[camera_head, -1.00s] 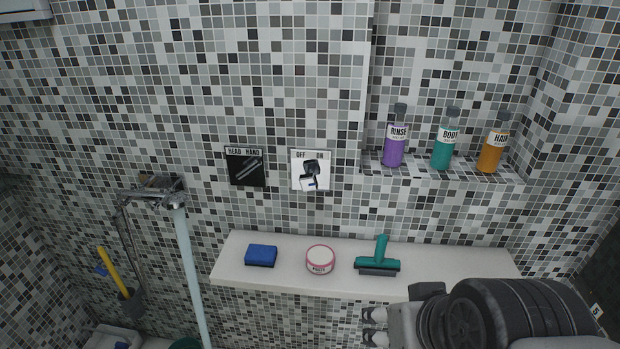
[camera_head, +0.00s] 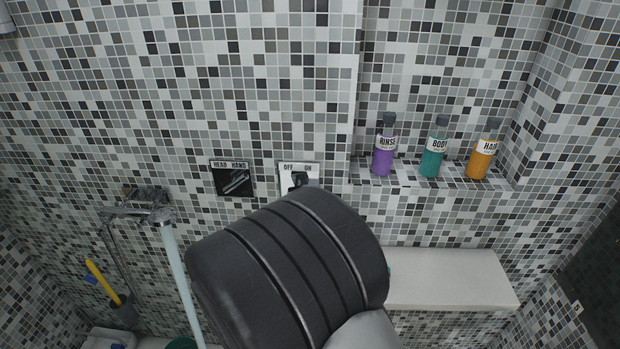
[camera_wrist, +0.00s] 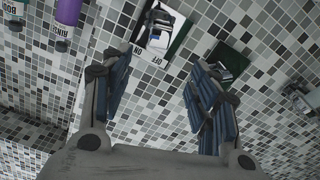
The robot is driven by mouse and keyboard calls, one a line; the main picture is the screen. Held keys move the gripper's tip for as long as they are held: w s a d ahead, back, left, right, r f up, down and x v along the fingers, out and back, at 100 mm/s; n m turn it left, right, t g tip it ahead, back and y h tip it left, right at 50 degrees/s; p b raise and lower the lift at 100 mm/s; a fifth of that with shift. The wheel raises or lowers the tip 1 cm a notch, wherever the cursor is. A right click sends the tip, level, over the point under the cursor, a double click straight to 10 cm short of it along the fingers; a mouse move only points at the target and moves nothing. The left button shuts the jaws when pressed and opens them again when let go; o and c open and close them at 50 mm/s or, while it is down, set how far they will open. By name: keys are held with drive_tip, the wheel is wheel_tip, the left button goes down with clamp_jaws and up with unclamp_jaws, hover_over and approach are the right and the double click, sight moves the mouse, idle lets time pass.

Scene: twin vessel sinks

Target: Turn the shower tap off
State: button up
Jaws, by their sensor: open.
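The shower tap is a black lever (camera_head: 299,180) on a white plate labelled OFF and ON. My arm covers the plate's lower part in the head view. In the wrist view the picture is turned over, and the lever (camera_wrist: 158,22) shows at the top on its white plate (camera_wrist: 152,45). My gripper (camera_wrist: 155,62) is open and empty, its two blue-padded fingers spread, with the plate beyond the gap between them. No touch with the lever shows. In the head view my own dark wrist hides the gripper. A pale blue water stream (camera_head: 180,275) falls from the spout.
A black HEAD/HAND panel (camera_head: 232,179) with its own lever is left of the tap plate. The metal spout fixture (camera_head: 140,212) is further left. Purple (camera_head: 384,156), teal (camera_head: 433,158) and orange (camera_head: 481,160) bottles stand on a niche shelf at right. A white ledge (camera_head: 450,278) is below.

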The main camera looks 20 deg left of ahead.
drive_tip(key=b+x, duration=0.2)
drive_tip(key=x, duration=1.5)
drive_tip(key=shift+w+d, duration=0.1)
drive_tip(key=shift+w, duration=0.1)
drive_tip(key=shift+c, duration=0.5)
drive_tip(key=c, duration=1)
